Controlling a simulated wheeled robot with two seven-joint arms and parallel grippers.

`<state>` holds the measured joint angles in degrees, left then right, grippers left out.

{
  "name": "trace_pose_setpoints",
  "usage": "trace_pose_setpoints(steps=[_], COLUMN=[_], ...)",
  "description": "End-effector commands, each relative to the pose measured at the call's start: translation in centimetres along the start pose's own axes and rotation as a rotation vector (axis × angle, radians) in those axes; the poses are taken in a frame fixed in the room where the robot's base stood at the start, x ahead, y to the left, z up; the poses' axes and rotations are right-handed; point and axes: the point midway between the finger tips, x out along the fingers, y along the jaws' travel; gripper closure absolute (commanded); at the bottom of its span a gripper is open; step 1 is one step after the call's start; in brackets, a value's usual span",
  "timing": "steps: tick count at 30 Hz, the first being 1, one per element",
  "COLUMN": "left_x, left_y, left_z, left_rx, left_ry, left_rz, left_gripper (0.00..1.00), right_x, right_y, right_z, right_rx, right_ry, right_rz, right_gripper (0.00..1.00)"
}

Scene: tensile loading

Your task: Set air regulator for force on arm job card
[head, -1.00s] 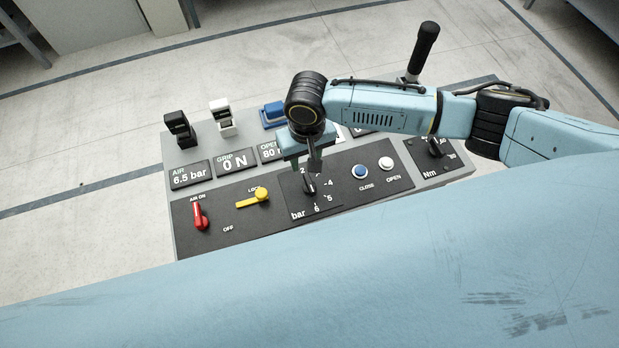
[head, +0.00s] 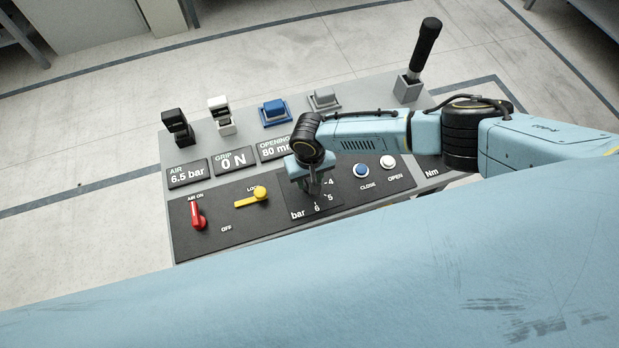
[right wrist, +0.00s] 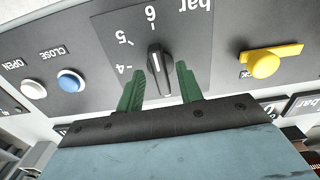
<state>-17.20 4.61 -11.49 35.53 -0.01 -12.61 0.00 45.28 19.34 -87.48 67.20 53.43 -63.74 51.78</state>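The air regulator knob (right wrist: 158,68) is black with a white line. It sits on the dark dial plate marked bar (head: 299,213), with 4, 5 and 6 showing around it. My right gripper (right wrist: 160,70) points down at the panel, its two green fingers on either side of the knob. A gap shows between the knob and each finger, so it is open. In the head view my right gripper (head: 313,190) covers the knob and part of the scale. The exact setting is hard to read. No job card is recognisable. My left gripper is out of view.
The panel also has a red air lever (head: 197,216), a yellow lock lever (head: 252,197), a blue CLOSE button (head: 361,171) and a white OPEN button (head: 388,162). Displays read 6.5 bar and 0 N. A black-handled lever (head: 425,45) and several blocks stand along the back.

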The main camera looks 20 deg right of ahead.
Motion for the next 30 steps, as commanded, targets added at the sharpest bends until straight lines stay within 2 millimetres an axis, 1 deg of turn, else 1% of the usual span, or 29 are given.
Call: trace_pose_setpoints(steps=[9, 15, 17, 18, 25, 30], left_x=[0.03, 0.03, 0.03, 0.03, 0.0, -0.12], left_y=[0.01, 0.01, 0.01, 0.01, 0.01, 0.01], left_z=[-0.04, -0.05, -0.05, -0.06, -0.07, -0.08], left_rx=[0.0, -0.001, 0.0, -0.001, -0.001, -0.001], left_ry=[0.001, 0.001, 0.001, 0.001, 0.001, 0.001], left_rz=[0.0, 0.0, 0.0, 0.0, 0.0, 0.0], left_gripper=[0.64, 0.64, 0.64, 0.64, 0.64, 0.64], right_x=[0.23, 0.21, 0.21, 0.21, 0.2, 0.2], right_y=[-0.02, -0.01, 0.0, 0.0, 0.02, -0.02], right_z=[0.02, 0.01, 0.01, 0.01, 0.02, 0.06], right_rx=[0.0, 0.0, 0.0, 0.0, -0.008, -0.057], right_ry=[0.0, 0.0, 0.0, 0.0, -0.001, -0.001], right_rz=[0.0, 0.0, 0.0, 0.0, 0.0, -0.001], right_gripper=[0.64, 0.9, 0.98, 1.0, 1.0, 1.0])
